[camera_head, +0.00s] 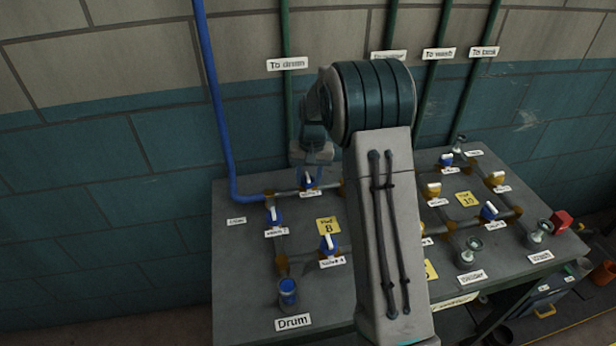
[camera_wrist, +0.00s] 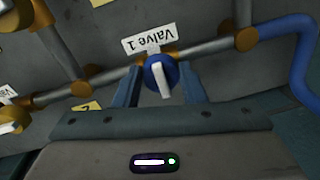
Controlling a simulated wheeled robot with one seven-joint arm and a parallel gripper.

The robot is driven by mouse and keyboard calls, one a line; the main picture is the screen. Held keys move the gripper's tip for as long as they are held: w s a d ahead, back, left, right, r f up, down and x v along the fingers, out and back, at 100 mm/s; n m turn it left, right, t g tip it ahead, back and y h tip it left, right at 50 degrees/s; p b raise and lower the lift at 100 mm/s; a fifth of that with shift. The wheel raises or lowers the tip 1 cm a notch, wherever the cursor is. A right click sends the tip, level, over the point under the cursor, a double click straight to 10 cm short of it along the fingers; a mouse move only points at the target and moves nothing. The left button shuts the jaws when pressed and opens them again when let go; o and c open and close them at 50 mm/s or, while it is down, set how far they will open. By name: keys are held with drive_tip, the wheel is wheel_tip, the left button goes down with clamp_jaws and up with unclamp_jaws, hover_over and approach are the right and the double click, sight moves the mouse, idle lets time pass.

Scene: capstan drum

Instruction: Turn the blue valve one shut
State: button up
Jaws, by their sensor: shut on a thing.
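Valve 1 is a blue round valve with a white lever handle, seen in the wrist view (camera_wrist: 160,73) beside its "Valve 1" label (camera_wrist: 150,37). It sits on a grey pipe (camera_wrist: 205,51), and its handle lies about crosswise to that pipe. My gripper (camera_wrist: 165,88) has one finger on each side of the valve, shut on it. In the head view valve 1 (camera_head: 308,181) is small at the back of the panel, just below my gripper (camera_head: 313,160). The finger contact is too small to make out there.
Other blue-based valves stand nearby on the panel (camera_head: 245,270), at the left (camera_head: 274,217) and front (camera_head: 328,245). A blue pipe (camera_head: 215,100) rises up the wall at left. My arm hides the panel's middle. More valves (camera_head: 489,211) stand at right.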

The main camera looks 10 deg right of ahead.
sight(312, 180)
idle(0.4)
drive_tip(key=o, duration=1)
drive_tip(key=shift+r, duration=0.1)
wheel_tip(312, 180, up, 14)
drive_tip(key=d, duration=0.1)
drive_tip(key=shift+b, duration=0.45)
drive_tip(key=shift+s, duration=0.1)
